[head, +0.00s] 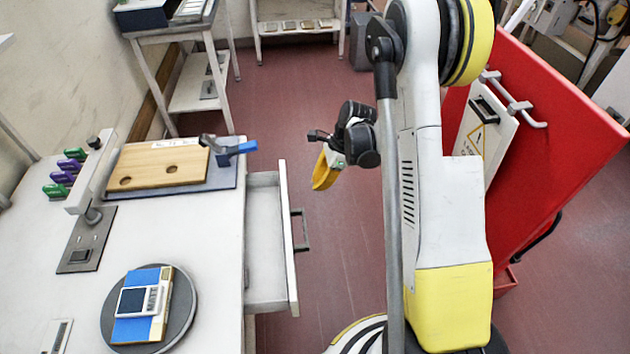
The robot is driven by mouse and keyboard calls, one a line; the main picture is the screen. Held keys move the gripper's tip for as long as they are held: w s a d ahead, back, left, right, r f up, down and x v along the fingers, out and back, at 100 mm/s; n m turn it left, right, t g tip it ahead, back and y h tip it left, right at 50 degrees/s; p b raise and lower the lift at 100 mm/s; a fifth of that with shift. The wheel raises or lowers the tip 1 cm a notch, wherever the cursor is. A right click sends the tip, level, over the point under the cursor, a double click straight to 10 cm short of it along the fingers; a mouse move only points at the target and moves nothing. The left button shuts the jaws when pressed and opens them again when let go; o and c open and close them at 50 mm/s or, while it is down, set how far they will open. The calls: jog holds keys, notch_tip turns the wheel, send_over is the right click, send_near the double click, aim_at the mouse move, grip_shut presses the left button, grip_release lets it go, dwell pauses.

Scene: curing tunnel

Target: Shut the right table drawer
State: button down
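The white table drawer (267,240) stands pulled out from the right side of the white table (215,235). Its inside looks empty. Its dark bar handle (299,230) is on the outer face of its front panel (289,240). My gripper (318,160) hangs in the air beyond the drawer, up and to the right of its front panel, apart from it. A yellow part hangs below the gripper. The fingers are small and dark here, and I cannot tell whether they are open or shut.
On the table are a wooden board (160,165) with a blue-handled clamp (232,148), a rack with green and purple handles (68,172), and a round dark turntable (182,330) bearing a blue-and-yellow device (143,303). A red panel (545,140) stands right of my arm. Red floor (340,225) is clear beside the drawer.

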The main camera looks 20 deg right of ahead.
jog(key=w+a+f+b, duration=0.2)
jog(key=a+f+b, duration=0.1)
jog(key=a+f, duration=0.3)
jog(key=shift+a+f, duration=0.15)
jog(key=w+a, duration=0.1)
jog(key=a, duration=0.3)
jog(key=w+a+b, duration=0.1)
jog(key=w+a, duration=0.1)
jog(key=a, duration=0.3)
jog(key=w+a, duration=0.1)
jog(key=a, duration=0.3)
jog(key=shift+w+a, duration=0.15)
jog(key=shift+w, duration=0.05)
